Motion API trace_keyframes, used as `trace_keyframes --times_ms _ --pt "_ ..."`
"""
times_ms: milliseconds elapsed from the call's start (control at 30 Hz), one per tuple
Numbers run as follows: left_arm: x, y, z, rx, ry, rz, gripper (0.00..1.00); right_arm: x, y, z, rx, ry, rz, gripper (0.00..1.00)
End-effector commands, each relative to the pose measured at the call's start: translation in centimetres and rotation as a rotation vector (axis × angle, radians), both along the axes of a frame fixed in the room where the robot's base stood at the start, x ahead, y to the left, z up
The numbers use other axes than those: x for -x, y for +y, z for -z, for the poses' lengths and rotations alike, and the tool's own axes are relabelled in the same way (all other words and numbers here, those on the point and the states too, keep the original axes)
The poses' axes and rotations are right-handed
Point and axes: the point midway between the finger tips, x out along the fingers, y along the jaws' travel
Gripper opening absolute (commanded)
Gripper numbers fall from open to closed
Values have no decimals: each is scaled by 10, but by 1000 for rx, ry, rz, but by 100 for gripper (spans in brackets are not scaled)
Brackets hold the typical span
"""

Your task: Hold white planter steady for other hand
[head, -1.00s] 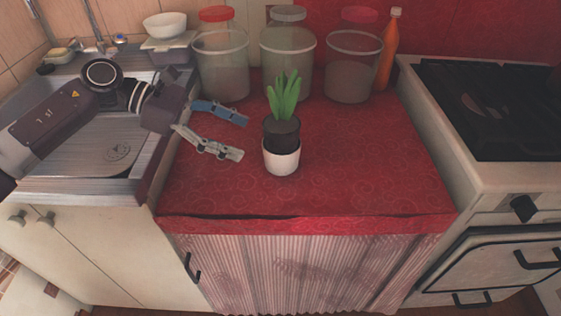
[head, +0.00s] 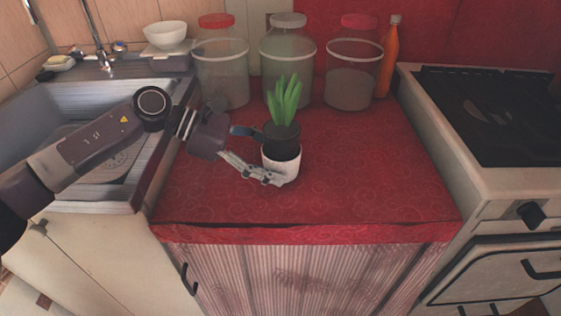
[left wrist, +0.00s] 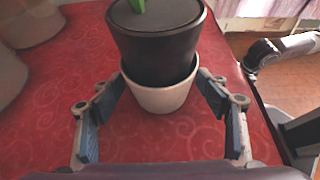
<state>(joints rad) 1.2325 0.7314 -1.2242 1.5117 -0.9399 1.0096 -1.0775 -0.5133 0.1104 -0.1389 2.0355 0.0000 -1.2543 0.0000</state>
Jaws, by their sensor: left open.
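The white planter (head: 283,169) stands upright on the red oilcloth. A dark pot (head: 281,143) with a green leafy plant (head: 284,99) sits in it, its upper part above the planter's rim. My left gripper (head: 264,157) is open and low at the planter, reaching in from the left. In the left wrist view the white planter (left wrist: 160,96) is between the two fingers (left wrist: 162,82), one on each side. The tips are close to its wall; I cannot tell whether they touch. I cannot make out my right gripper.
Several lidded clear jars, including the middle one (head: 287,75), and an orange bottle (head: 387,58) stand along the back. The sink (head: 70,100) is left, the stove (head: 490,115) right. The oilcloth (head: 375,165) right of the planter is clear.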

Motion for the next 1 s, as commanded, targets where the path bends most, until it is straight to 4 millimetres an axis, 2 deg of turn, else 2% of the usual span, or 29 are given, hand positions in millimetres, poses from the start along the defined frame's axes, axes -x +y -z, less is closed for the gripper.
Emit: trace_keyframes --times_ms 400,433,700,900,1000 --pt "0 -5 3 1 1 0 69 0 0 -8 0 -4 1 40" --pt "0 -5 3 1 1 0 68 0 0 -8 0 -4 1 40" --pt "0 -5 3 1 1 0 40 -1 0 -8 0 -4 1 40" --pt "0 -5 3 0 1 0 40 -1 0 -8 0 -4 1 40" --pt "0 -5 3 0 1 0 40 -2 3 -8 0 -7 -12 51"
